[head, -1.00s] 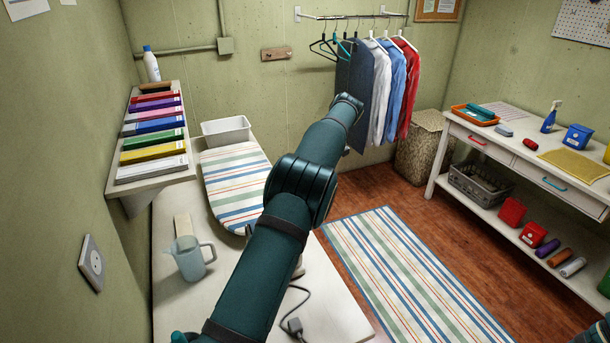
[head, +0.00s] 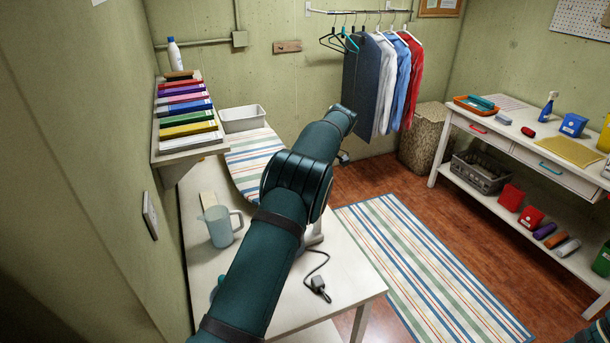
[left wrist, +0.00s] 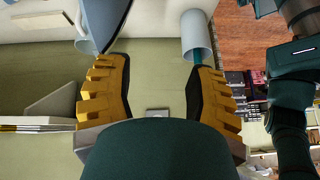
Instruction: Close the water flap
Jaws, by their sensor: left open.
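No water flap can be made out in either view. In the head view a small white part (head: 316,236) shows at the right edge of my left arm, with a dark cord near it. It may belong to an iron; my arm hides the rest. In the left wrist view my left gripper (left wrist: 158,68) is open, with nothing between its yellow-and-black fingers. A blue-grey pointed piece (left wrist: 105,20) is by the left fingertip and a pale blue-grey cylinder (left wrist: 196,36) by the right one; I cannot tell what they are or whether they touch. My right gripper is not in view.
A translucent jug (head: 220,228) and a plug (head: 318,288) are on the white table (head: 345,278). A striped ironing board (head: 248,160) and white bin (head: 242,118) are behind. The striped rug (head: 425,265) is clear.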

